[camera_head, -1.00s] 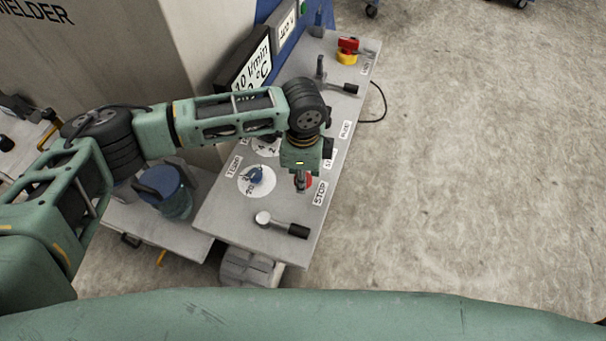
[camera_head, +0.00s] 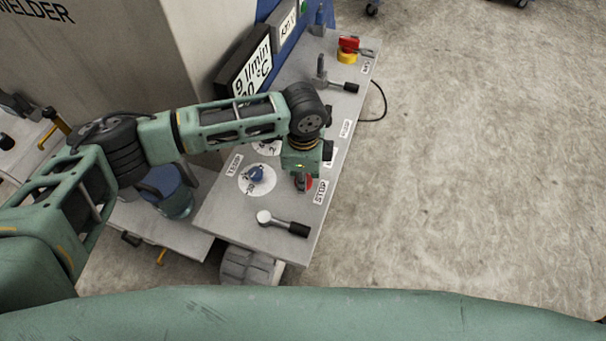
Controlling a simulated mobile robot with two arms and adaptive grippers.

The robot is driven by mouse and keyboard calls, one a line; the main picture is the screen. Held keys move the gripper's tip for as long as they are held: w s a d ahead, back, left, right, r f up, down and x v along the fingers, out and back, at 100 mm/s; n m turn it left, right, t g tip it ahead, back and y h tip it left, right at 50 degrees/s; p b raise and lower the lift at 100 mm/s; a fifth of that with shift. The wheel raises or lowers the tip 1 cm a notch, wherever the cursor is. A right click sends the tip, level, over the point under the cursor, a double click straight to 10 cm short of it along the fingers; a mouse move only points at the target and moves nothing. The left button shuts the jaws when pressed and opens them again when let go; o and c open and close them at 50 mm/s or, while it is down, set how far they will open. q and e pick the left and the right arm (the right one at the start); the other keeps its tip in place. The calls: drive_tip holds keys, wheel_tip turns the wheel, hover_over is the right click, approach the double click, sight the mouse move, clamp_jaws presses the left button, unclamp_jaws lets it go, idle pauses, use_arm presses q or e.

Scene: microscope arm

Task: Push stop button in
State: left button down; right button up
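The red stop button (camera_head: 308,183) sits on the grey control panel (camera_head: 262,240), beside the white label reading STOP (camera_head: 320,191). It is partly hidden by my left gripper (camera_head: 301,184), which comes down over it from above. The fingertips look close together at the button, but I cannot tell whether they touch it or whether the button is pressed in. The gripper's fingers are small and mostly hidden by its own body. My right gripper does not show.
A blue knob (camera_head: 256,174) on a white dial is left of the button. A black-handled lever (camera_head: 284,224) lies nearer, another lever (camera_head: 337,85) farther off. A red and yellow switch (camera_head: 347,49) is at the far end. A display (camera_head: 247,70) stands behind my arm. The floor at right is clear.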

use_arm(q)
drive_tip(key=c, duration=1.4)
unclamp_jaws()
drive_tip(key=shift+s+f, duration=0.25)
drive_tip(key=shift+c, duration=0.2)
drive_tip(key=shift+r, duration=0.15)
drive_tip(key=shift+w+r, duration=0.1)
drive_tip(key=shift+r, duration=0.15)
wheel_tip(320, 180, up, 11)
drive_tip(key=shift+r, duration=0.2)
